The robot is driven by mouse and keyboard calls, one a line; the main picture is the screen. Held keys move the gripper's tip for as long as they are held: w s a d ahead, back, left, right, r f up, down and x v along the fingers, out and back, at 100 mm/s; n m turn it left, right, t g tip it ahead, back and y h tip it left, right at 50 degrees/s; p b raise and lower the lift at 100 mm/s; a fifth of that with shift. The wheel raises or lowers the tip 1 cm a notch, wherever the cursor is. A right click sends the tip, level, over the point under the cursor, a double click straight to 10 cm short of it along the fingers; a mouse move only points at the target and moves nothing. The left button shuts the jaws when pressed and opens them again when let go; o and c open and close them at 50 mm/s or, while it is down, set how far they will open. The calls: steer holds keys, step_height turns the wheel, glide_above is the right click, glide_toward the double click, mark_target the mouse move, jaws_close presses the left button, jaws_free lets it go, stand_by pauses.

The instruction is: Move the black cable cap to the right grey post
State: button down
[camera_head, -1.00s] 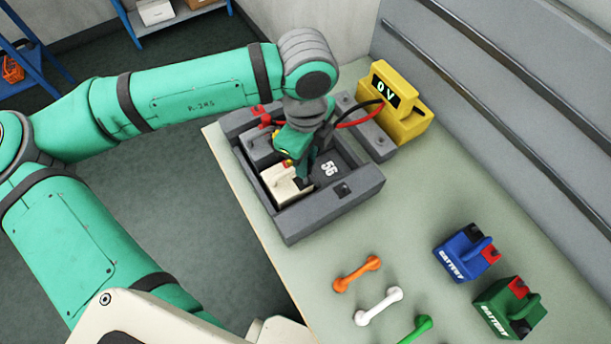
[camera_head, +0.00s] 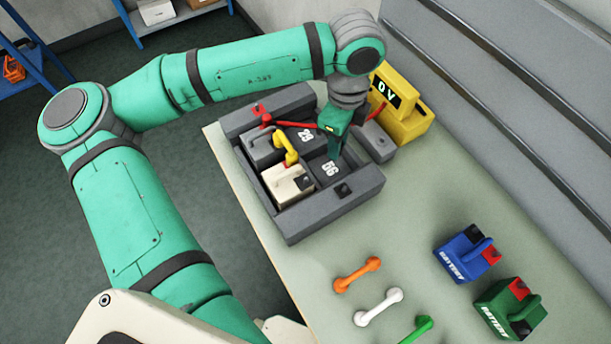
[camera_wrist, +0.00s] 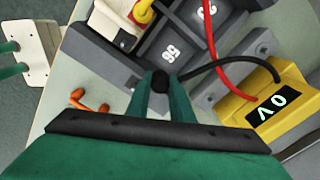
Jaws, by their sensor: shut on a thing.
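My gripper (camera_head: 335,157) is shut on the black cable cap (camera_wrist: 160,83), which sits between the fingertips in the wrist view. A black cable runs from the cap to the yellow meter (camera_head: 402,112), which reads 0 V. In the head view the fingers hide the cap, above the dark battery marked 56 (camera_head: 325,172). The grey block (camera_head: 374,143) beside the meter, with a grey post on its right end, lies right of my gripper. My arm hides the block's other end. The cap appears held above the tray, apart from the post.
The grey tray (camera_head: 292,228) holds battery 29 (camera_head: 303,136), a cream battery (camera_head: 285,183) and a yellow link (camera_head: 284,146). A red cable ends in a red cap (camera_head: 262,113). Blue (camera_head: 462,255) and green (camera_head: 508,305) batteries and loose links (camera_head: 357,274) lie at the front.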

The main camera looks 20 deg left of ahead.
steer(key=w+d, duration=0.9)
steer(key=w, duration=0.4)
steer(key=shift+w+d, duration=0.25)
steer(key=shift+w, duration=0.15)
steer(key=shift+d, duration=0.1)
steer(key=shift+s+d, duration=0.15)
steer(key=shift+d, duration=0.15)
steer(key=shift+f, duration=0.15)
